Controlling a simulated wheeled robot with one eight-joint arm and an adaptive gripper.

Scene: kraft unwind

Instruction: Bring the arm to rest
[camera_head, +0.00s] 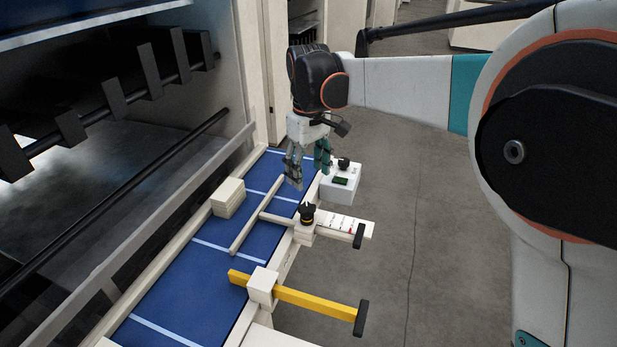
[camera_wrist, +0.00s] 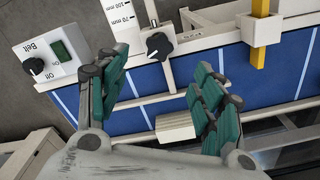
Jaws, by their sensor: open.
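My gripper (camera_head: 308,160) hangs above the far part of the blue belt (camera_head: 205,265) in the head view, with its fingers pointing down. In the wrist view its green-padded fingers (camera_wrist: 160,100) stand wide apart with nothing between them. My arm reaches in from the right, over the grey floor. A pale block or stack (camera_head: 228,198) lies on the belt to the left of my gripper and apart from it. It also shows in the wrist view (camera_wrist: 175,126), partly beside a finger.
A white belt control box (camera_head: 340,183) with a black knob stands by the belt's right edge. A scale arm (camera_head: 345,224) with a black knob (camera_head: 307,212) and a yellow bar (camera_head: 315,303) stick out to the right. A dark machine with rollers borders the left. The floor at right is clear.

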